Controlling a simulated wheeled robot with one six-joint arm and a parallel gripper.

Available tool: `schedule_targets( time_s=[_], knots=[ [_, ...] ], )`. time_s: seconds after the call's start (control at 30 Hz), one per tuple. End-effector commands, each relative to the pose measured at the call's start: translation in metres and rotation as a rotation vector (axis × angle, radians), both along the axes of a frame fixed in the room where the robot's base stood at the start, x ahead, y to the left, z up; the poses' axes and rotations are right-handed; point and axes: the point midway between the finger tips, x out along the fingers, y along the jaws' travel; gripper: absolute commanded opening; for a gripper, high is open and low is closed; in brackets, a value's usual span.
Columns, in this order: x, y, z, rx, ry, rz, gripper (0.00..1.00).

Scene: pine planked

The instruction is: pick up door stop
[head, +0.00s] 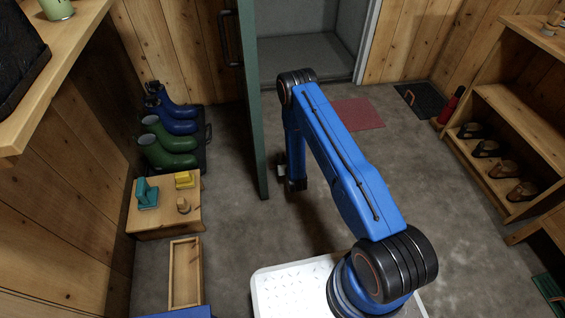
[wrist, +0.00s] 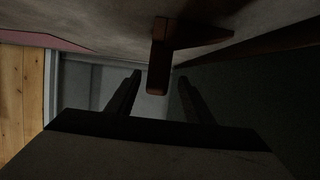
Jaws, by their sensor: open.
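The door stop (wrist: 157,60) shows in the wrist view as a reddish-brown wedge-like piece against the grey floor at the top of the picture. My gripper (wrist: 159,78) is open. Its two dark fingers stand to either side below the door stop, and the near end of the door stop appears in the gap between them. I see no contact. In the head view my gripper (head: 288,174) is low near the floor, just right of the green door (head: 255,110). The door stop cannot be made out there, probably hidden by my arm.
The open door stands close on the left of my gripper. A red mat (head: 357,114) lies before the doorway. A low bench (head: 165,218) and several boots (head: 170,140) line the left wall. A shoe shelf (head: 505,115) stands on the right. The middle floor is clear.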

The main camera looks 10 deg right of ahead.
Motion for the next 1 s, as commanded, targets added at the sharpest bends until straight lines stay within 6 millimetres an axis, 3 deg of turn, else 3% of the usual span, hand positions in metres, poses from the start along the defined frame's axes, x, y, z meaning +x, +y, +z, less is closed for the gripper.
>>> schedule_targets(
  time_s=[0.33,0.67,0.7,0.9,1.0],
  knots=[
    [0.041,-0.004,-0.01,0.001,-0.003,-0.001,0.47],
    [0.049,-0.004,-0.013,0.001,-0.001,-0.001,0.47],
    [0.049,-0.004,-0.013,0.001,-0.001,-0.001,0.45],
    [0.049,-0.004,-0.013,0.001,-0.001,0.0,0.0],
    [0.049,-0.004,-0.013,0.001,-0.001,0.0,0.0]
  ],
)
